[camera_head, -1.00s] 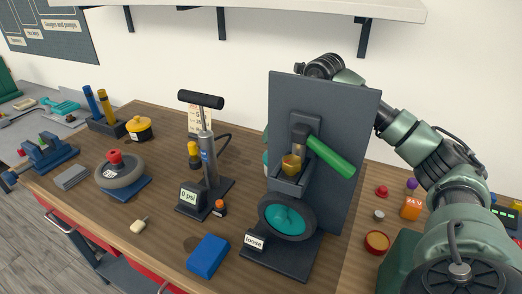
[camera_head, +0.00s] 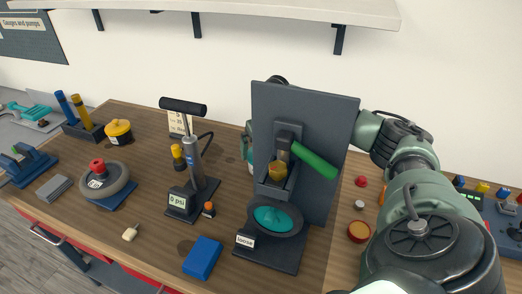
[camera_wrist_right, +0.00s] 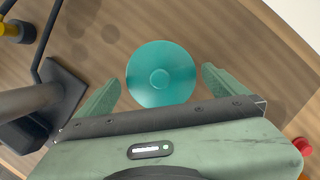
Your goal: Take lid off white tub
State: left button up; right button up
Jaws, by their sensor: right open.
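A round teal lid (camera_wrist_right: 160,73) with a small raised centre lies below my right gripper in the right wrist view. The lid covers whatever is under it, and no white tub wall shows. My right gripper (camera_wrist_right: 161,80) is open, with one green finger on each side of the lid. I cannot tell whether the fingers touch it. In the head view the right gripper is hidden behind the dark upright panel (camera_head: 340,125); a sliver of green-teal shows at the panel's left edge. My left gripper is not in view.
A blue block (camera_head: 202,257) lies at the front. Small red, white and orange items lie right of the panel.

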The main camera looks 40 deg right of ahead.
jog(key=shift+f, duration=0.15)
jog(key=shift+c, duration=0.3)
jog(key=c, duration=1.1)
jog(key=shift+o, duration=0.2)
